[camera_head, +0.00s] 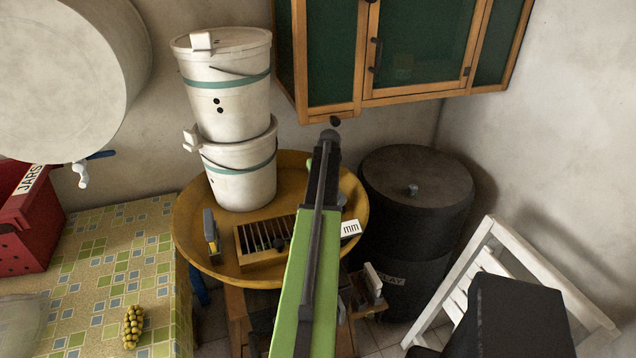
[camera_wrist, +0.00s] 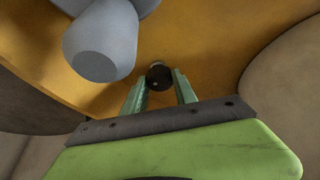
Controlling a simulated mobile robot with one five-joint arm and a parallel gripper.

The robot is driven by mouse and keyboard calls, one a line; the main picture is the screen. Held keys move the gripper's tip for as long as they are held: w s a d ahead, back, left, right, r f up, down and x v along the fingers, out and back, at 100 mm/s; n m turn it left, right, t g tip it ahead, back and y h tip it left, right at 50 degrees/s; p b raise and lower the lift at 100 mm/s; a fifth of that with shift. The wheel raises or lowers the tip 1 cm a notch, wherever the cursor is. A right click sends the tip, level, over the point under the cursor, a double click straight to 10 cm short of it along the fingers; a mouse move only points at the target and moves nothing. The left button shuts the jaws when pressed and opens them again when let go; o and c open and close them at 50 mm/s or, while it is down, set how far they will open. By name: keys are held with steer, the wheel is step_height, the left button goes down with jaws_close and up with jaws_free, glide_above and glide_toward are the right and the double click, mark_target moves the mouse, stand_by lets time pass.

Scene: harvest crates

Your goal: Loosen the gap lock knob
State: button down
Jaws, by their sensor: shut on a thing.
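The knob (camera_wrist: 159,77) is small, dark and round, with a paler stub behind it, in the middle of the wrist view. My gripper (camera_wrist: 160,76) has its two pale green fingers on either side of the knob and is shut on it. In the head view my green arm reaches up over the round yellow pan (camera_head: 190,232), and it hides the knob and most of my gripper. A white tag marked "mm" (camera_head: 350,229) shows just right of my arm. A slatted wooden frame (camera_head: 246,258) sits in the pan, left of my arm.
A thick grey cylinder (camera_wrist: 103,45) is close to the left finger. Two stacked white buckets (camera_head: 225,85) stand left of my arm, with a black barrel (camera_head: 425,200) to the right. A wooden cabinet (camera_head: 345,105) hangs above. A tiled table (camera_head: 120,215) is at left.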

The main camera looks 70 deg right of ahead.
steer(key=shift+s+d+n+t, duration=0.1)
steer(key=shift+d+n+t, duration=0.15)
steer(key=shift+n, duration=0.65)
steer(key=shift+a, duration=0.1)
steer(key=c, duration=1)
jaws_free()
steer(key=shift+f, duration=0.1)
steer(key=p+v, duration=1.1)
steer(key=v, duration=0.1)
